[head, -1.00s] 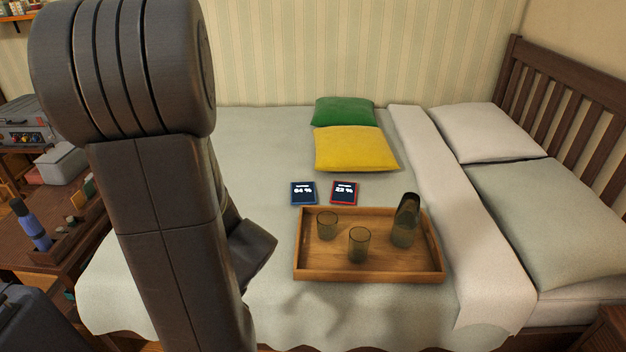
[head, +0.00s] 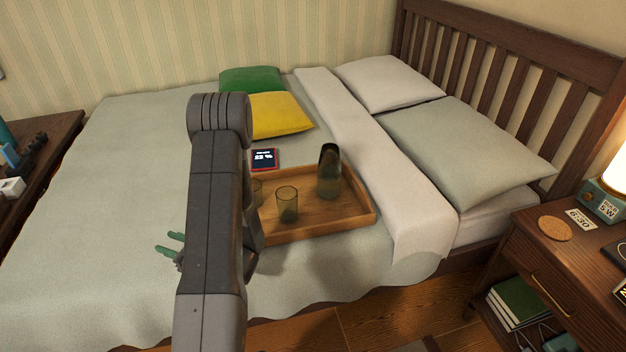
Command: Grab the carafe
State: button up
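The carafe (head: 329,174) is a dark, smoky glass vessel. It stands upright at the back right part of the wooden tray (head: 350,222) on the bed. A glass tumbler (head: 287,204) stands on the tray in front and to the left of it.
A red-framed tablet (head: 265,158) lies behind the tray. Yellow (head: 277,115) and green (head: 250,79) cushions lie farther back. A nightstand (head: 540,262) with a lit lamp stands at the right. The bed's left side is clear.

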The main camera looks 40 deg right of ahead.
aim_at(330, 166)
jog(key=z, duration=0.4)
jog(key=i+z, duration=0.1)
jog(key=z, duration=0.75)
jog(key=i+z, duration=0.15)
jog(key=z, duration=0.3)
jog(key=i+j+z, duration=0.15)
jog(key=i+j, duration=0.1)
